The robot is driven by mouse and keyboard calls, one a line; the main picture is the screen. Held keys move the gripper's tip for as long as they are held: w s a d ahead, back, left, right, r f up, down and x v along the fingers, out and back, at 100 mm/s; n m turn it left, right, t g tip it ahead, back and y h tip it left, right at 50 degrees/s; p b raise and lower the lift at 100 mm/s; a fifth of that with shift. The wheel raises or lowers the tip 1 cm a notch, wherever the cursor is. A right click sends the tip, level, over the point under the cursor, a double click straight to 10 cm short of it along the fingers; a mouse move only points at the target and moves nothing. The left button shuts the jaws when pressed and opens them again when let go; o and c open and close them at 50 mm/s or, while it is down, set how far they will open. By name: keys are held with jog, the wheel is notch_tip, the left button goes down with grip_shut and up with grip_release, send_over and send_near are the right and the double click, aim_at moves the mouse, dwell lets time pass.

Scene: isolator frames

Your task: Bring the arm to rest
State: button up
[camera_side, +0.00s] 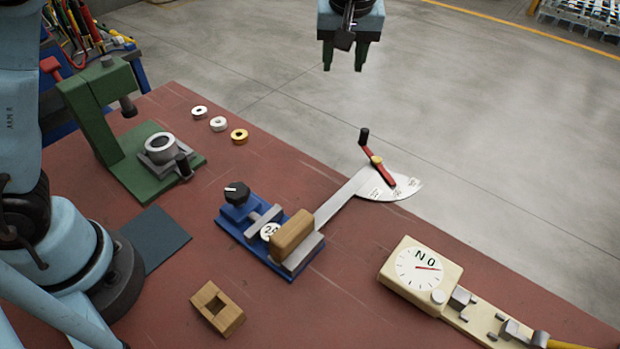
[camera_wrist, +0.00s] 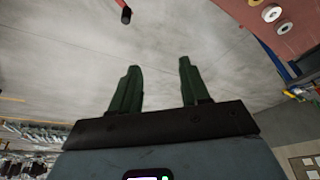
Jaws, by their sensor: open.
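My gripper (camera_side: 345,62) hangs high at the top of the side view, above and beyond the far edge of the red-brown table (camera_side: 330,320). Its two green fingers point down, apart, with nothing between them. In the wrist view my gripper (camera_wrist: 155,75) also shows open and empty, with the grey floor behind the fingers. It touches nothing.
On the table are a green press (camera_side: 100,120), several rings including a brass one (camera_side: 239,136), a blue fixture (camera_side: 235,215) with a wooden block (camera_side: 292,236), a red-handled lever (camera_side: 376,161), a dial box (camera_side: 415,285) and a hollow wooden block (camera_side: 217,308). The air around my gripper is clear.

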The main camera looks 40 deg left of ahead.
jog(key=s+a+r+m+t+h, duration=0.15)
jog(key=s+a+m, duration=0.25)
jog(key=s+a, duration=0.55)
jog(key=s+a+f+m+t, duration=0.2)
jog(key=s+f, duration=0.4)
jog(key=s, duration=0.5)
jog(key=shift+f+m+t+h, duration=0.35)
jog(key=shift+m+t+h, duration=0.1)
jog(key=shift+m, duration=0.45)
